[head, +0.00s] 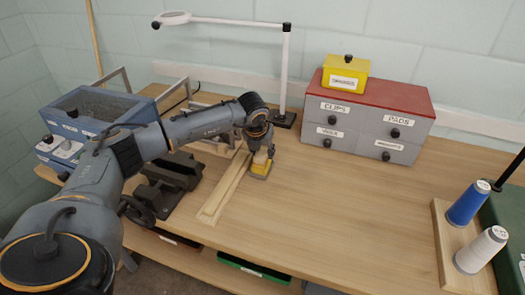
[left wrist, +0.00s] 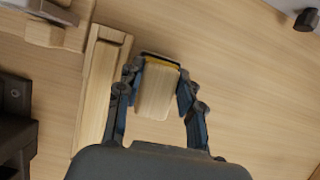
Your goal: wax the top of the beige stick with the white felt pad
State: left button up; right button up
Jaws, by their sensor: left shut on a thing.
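The beige stick (head: 226,187) is long and pale. It lies on the table and runs slantwise; its far end is near my left gripper. It also shows in the left wrist view (left wrist: 98,95), left of the gripper. My left gripper (head: 261,155) is shut on a pale wooden block (left wrist: 157,92) with a yellow lower part (head: 261,168). The block is just right of the stick and apart from it in the wrist view. I cannot tell whether it touches the table. No white felt shows; the block's underside is hidden. My right gripper is not in view.
A dark vise-like block (head: 172,172) stands left of the stick. A grey drawer chest (head: 362,125) with a red top and a yellow box (head: 345,73) stands at the back. Blue (head: 467,203) and white (head: 481,250) spools stand right. The table's middle is clear.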

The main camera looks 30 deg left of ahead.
aim_at(263, 151)
pick_arm(q)
jog(key=shift+s, duration=0.1)
jog(key=shift+r+p, duration=1.9)
jog(key=shift+r, duration=1.55)
jog(key=shift+d+m, duration=0.2)
jog(key=shift+m, duration=0.1)
jog(key=s+d+m+g+h, duration=0.3)
jog(key=s+d+m+h, duration=0.3)
jog(key=s+d+m, duration=0.9)
jog(key=s+d+r+m+g+y, duration=0.1)
jog(key=s+m+g+y, duration=0.1)
jog(key=m, duration=0.9)
jog(key=s+d+r+m+g+y, duration=0.1)
jog(key=s+d+m+g+y, duration=0.1)
jog(key=s+m+g, duration=0.2)
jog(key=s+m, duration=0.3)
jog(key=m, duration=0.5)
jog(key=shift+s+d+r+m+y, duration=0.15)
jog(key=shift+d+r+m+y, duration=0.15)
jog(key=shift+r+y, duration=0.1)
